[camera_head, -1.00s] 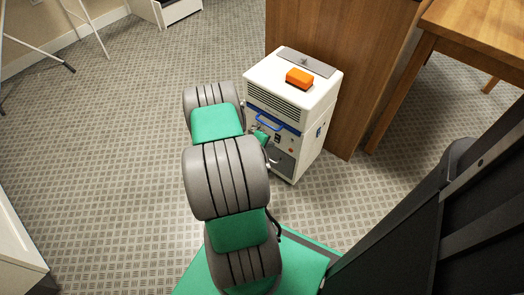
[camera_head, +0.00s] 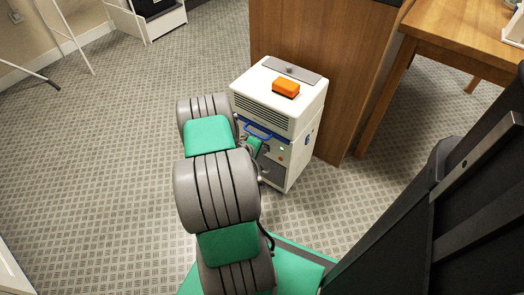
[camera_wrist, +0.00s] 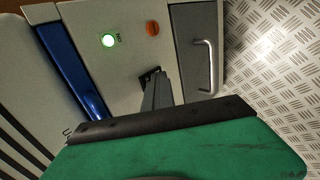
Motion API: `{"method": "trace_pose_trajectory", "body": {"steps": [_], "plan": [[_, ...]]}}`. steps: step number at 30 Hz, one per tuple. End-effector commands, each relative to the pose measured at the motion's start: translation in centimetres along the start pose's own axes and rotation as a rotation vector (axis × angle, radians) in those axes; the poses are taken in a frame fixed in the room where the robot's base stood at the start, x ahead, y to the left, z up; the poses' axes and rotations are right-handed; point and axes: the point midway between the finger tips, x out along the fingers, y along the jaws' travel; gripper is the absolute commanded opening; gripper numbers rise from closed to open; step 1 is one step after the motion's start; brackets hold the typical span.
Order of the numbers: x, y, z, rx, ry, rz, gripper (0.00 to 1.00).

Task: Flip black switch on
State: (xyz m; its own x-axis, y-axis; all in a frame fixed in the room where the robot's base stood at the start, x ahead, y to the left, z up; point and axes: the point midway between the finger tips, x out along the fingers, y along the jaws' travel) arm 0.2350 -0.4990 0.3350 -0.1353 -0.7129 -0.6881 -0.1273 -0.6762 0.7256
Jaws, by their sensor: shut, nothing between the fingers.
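The black switch (camera_wrist: 148,76) is on the pale front panel (camera_wrist: 86,17) of a white machine (camera_head: 252,87). In the wrist view it is largely hidden by the tips of my gripper (camera_wrist: 153,80). My gripper is shut, with nothing seen between its fingers. Its tips are at the switch; I cannot tell whether they touch it or which way it is tipped. A round green light (camera_wrist: 108,41) glows on the panel, near an orange round part (camera_wrist: 152,28). In the head view my arm hides part of the machine's front.
An orange block (camera_head: 286,88) lies on the machine's top. A blue handle (camera_wrist: 68,65) and a metal handle (camera_wrist: 204,66) flank the panel. A wooden cabinet (camera_head: 322,60) and table (camera_head: 440,32) stand behind and to the right.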

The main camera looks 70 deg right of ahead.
Motion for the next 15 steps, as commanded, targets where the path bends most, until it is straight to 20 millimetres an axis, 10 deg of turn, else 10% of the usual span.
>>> {"method": "trace_pose_trajectory", "body": {"steps": [15], "plan": [[-0.9, 1.09, -0.05, 0.001, 0.0, 0.003, 0.0]]}}
